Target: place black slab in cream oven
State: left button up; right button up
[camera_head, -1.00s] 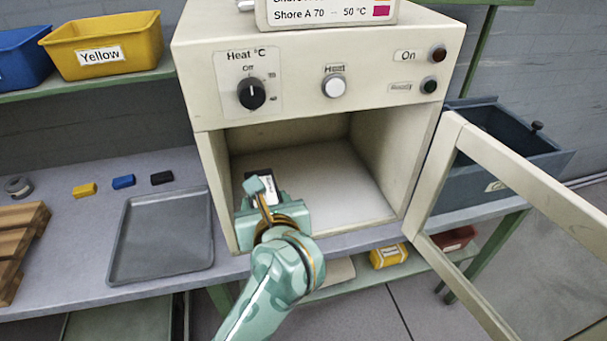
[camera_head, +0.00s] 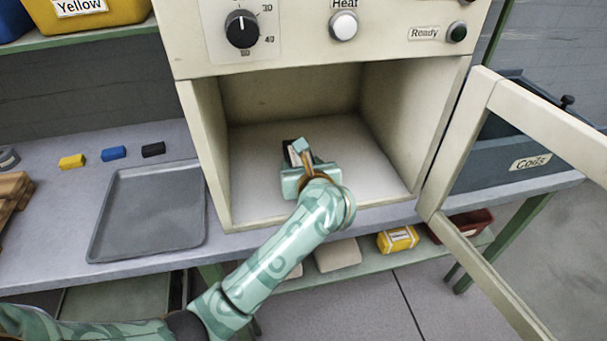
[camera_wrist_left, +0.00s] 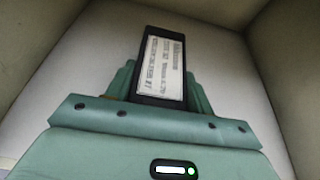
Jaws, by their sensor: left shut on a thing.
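The cream oven (camera_head: 195,120) stands on the bench with its door (camera_head: 455,150) swung open to the right. My left gripper (camera_head: 301,158) is inside the oven chamber, just above or at its floor; the exact gap I cannot tell. It is shut on the black slab (camera_wrist_left: 150,84), which has a white printed label facing the wrist camera. In the head view the slab (camera_head: 289,152) is mostly hidden by the gripper. In the left wrist view the slab sticks out beyond the green fingers, with pale oven walls around it. My right gripper is not in view.
A grey tray (camera_head: 104,222) lies on the bench left of the oven. Small yellow (camera_head: 72,161), blue (camera_head: 113,153) and black (camera_head: 153,149) blocks lie behind it. A blue-grey bin (camera_head: 500,150) stands behind the open door. The oven floor around the gripper is clear.

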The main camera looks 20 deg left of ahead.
pick_arm(q)
notch_tip(320, 180, down, 2)
jog(key=shift+r, duration=0.2)
jog(key=shift+f, duration=0.15)
jog(key=o, duration=1)
jog(key=shift+o, duration=0.7)
